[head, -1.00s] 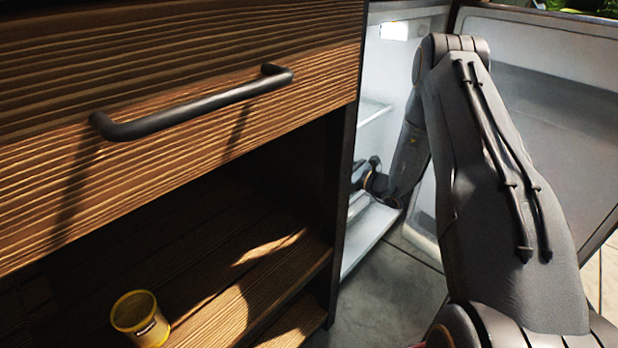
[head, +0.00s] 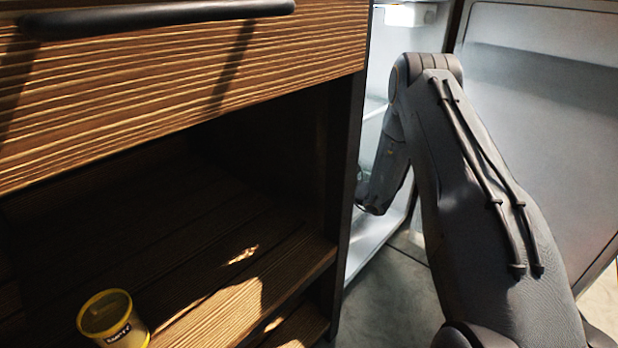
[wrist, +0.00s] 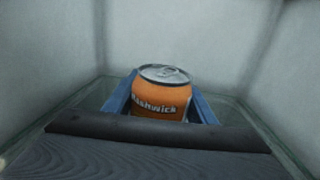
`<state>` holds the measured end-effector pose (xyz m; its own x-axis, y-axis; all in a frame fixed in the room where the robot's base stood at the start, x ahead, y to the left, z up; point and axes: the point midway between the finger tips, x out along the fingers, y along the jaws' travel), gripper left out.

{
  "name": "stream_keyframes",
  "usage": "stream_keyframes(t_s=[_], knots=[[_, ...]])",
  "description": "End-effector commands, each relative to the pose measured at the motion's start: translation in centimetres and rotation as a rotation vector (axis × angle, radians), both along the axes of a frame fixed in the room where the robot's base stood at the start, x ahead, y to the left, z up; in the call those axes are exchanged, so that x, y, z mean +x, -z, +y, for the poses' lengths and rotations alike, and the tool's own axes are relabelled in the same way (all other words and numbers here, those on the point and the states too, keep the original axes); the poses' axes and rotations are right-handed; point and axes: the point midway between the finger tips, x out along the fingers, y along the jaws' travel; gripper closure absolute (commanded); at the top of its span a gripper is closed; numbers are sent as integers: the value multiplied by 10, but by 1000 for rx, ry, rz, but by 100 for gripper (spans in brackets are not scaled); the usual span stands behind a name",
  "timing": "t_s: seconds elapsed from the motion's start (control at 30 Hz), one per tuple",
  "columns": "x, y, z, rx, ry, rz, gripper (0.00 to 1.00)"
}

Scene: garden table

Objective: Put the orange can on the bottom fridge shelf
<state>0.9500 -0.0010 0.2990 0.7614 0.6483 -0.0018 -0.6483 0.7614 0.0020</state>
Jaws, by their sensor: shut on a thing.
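The orange can (wrist: 160,97) is upright between the two blue fingers of my gripper (wrist: 160,108) in the wrist view, with its silver lid up. My gripper is shut on it. Pale fridge walls surround it, and a glassy shelf edge (wrist: 262,122) shows beside and below it. I cannot tell whether the can's base touches the shelf. In the head view my arm reaches into the open fridge (head: 425,28). The gripper's fingers and the can are hidden there behind the cabinet side. The low fridge shelf (head: 372,235) shows in part.
The fridge door (head: 540,110) stands open at the right, close to my arm. A wooden cabinet (head: 180,85) with a dark handle (head: 160,14) borders the fridge on the left. A yellow tub (head: 112,318) stands on its lower wooden shelf.

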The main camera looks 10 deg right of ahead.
Motion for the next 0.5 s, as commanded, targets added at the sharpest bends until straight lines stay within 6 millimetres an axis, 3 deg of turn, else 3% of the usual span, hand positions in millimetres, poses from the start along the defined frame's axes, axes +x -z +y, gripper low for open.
stream_keyframes(t_s=[0.47, 0.5], knots=[[2, 4, 1, 0, 0, -4, 87], [2, 4, 1, 0, 0, -3, 43]])
